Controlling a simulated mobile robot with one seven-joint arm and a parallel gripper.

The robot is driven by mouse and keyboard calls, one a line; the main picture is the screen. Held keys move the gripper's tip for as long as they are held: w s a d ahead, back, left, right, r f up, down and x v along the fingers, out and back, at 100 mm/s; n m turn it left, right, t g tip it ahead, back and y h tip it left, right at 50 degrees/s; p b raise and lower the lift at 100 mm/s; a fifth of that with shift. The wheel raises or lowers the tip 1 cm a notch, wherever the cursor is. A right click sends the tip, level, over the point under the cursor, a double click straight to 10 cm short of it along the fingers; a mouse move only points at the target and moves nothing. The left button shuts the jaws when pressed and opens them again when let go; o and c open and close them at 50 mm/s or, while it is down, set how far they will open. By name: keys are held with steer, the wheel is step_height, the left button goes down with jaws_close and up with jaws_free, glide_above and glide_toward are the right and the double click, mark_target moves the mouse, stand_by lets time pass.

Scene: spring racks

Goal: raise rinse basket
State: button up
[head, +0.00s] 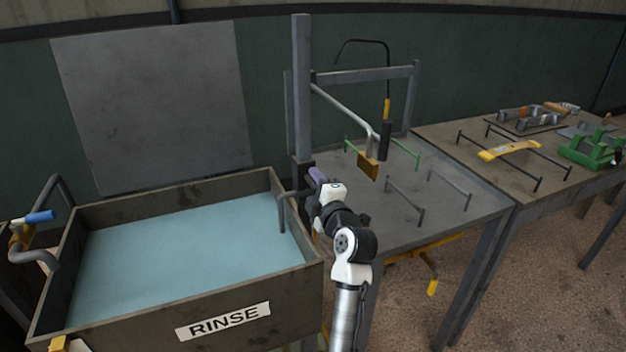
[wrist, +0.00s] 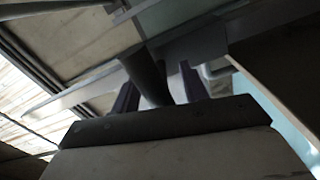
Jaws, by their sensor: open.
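The rinse tank (head: 223,321) is a dark box labelled RINSE, holding pale blue water (head: 190,240). No basket can be made out in it. A dark bent bar (head: 282,212) reaches over the tank's right end and down toward the water; I cannot tell what it joins below. My gripper (head: 316,177) is beside the grey post at the tank's right end, next to this bar. In the wrist view my gripper (wrist: 158,88) shows two purple fingers apart, with a dark bar (wrist: 147,70) passing between them. I cannot tell whether they touch it.
A grey post (head: 302,95) stands behind my gripper. A brass block (head: 369,166) hangs from a light rod close to its right. A bent pipe with a blue grip (head: 40,217) is at the tank's left. A metal table (head: 440,235) with low rails stands right.

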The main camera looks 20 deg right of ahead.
steer(key=shift+w, duration=0.35)
jaws_close()
step_height(320, 180, up, 17)
steer(key=shift+f+p, duration=0.1)
steer(key=shift+p, duration=0.95)
steer(key=shift+c, duration=0.3)
jaws_free()
steer(key=shift+o, duration=0.3)
steer(key=shift+f, duration=0.2)
steer(key=s+b, duration=0.4)
steer(key=s, duration=1)
steer(key=shift+d+b, duration=0.2)
steer(key=shift+b, duration=0.15)
